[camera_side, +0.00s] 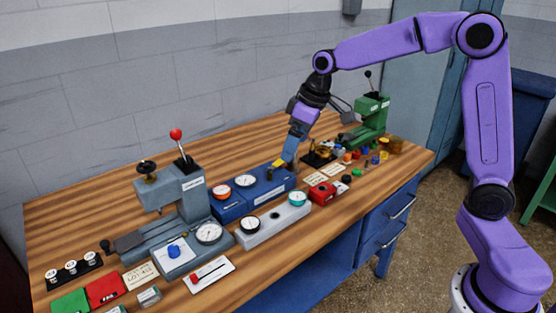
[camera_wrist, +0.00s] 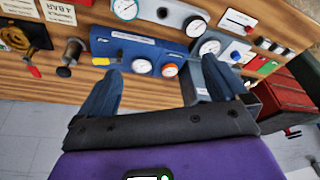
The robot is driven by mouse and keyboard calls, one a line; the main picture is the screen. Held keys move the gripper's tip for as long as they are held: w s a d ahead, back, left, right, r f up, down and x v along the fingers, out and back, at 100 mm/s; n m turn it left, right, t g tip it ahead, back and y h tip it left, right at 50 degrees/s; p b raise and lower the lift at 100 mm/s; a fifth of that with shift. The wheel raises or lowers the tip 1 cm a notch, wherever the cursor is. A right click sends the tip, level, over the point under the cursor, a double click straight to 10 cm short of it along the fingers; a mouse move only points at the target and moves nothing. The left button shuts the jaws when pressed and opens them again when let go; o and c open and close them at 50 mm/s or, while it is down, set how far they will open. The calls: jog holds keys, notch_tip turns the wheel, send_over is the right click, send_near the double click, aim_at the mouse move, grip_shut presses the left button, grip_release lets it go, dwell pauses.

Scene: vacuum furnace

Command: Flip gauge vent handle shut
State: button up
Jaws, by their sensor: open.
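A blue gauge box (camera_side: 252,194) stands mid-bench with round dials on its top; it also shows in the wrist view (camera_wrist: 115,49). A small yellow part (camera_side: 279,163), which may be the vent handle, shows at the box's right back end. In the wrist view a yellow part (camera_wrist: 101,61) shows beside the left fingertip. Its exact position is unclear because the finger is close to it. My gripper (camera_side: 288,160) points down over that end of the box. In the wrist view my gripper (camera_wrist: 162,72) has its fingers wide apart with nothing held between them.
A grey press with a red-knobbed lever (camera_side: 176,134) stands left of the box. A grey gauge block (camera_side: 273,223) lies in front. A green press (camera_side: 371,118) stands behind right. A red-handled valve (camera_wrist: 34,72) and a dark knob (camera_wrist: 64,71) are near my left finger.

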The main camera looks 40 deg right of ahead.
jog(key=w+d+m+t, duration=0.1)
jog(key=w+d+m, duration=0.1)
jog(key=w+d, duration=0.8)
send_near(277, 165)
jog(key=shift+h, duration=0.3)
jog(key=x, duration=0.7)
jog(key=shift+w+a+f, duration=0.15)
jog(key=shift+w+a, duration=0.2)
jog(key=shift+w, duration=0.1)
jog(key=shift+c, duration=0.3)
jog(key=c, duration=1.2)
jog(key=shift+s+m+h, duration=0.25)
jog(key=shift+m+h, duration=0.05)
jog(key=shift+m, duration=0.6)
jog(key=shift+s+m+h, duration=0.25)
jog(key=shift+m+h, duration=0.05)
jog(key=shift+m, duration=0.6)
jog(key=o, duration=1.3)
jog(key=shift+c, duration=0.2)
